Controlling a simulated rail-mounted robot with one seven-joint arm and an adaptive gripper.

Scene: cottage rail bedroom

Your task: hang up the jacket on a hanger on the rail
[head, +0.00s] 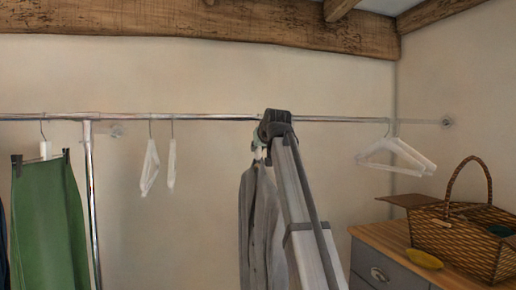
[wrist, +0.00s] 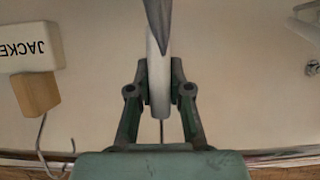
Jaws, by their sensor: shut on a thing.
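My gripper (wrist: 159,82) is shut on the white neck of a hanger (wrist: 159,65) in the wrist view. Its fingers press on it from both sides. The dark grey tip of the jacket (wrist: 159,14) shows above the hanger there. In the head view the grey jacket (head: 260,225) hangs below my gripper (head: 259,146), partly behind my arm. The metal rail (head: 225,117) passes at about the height of my wrist. My arm hides the hanger's hook in the head view, so I cannot tell whether it is on the rail.
White hangers (head: 395,153) hang at the rail's right end, and two more (head: 151,168) left of centre. Green trousers (head: 45,205) hang far left. A white JACKET sign (wrist: 28,45) shows in the wrist view. A wicker basket (head: 465,240) and yellow object (head: 425,259) stand on a dresser (head: 380,236).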

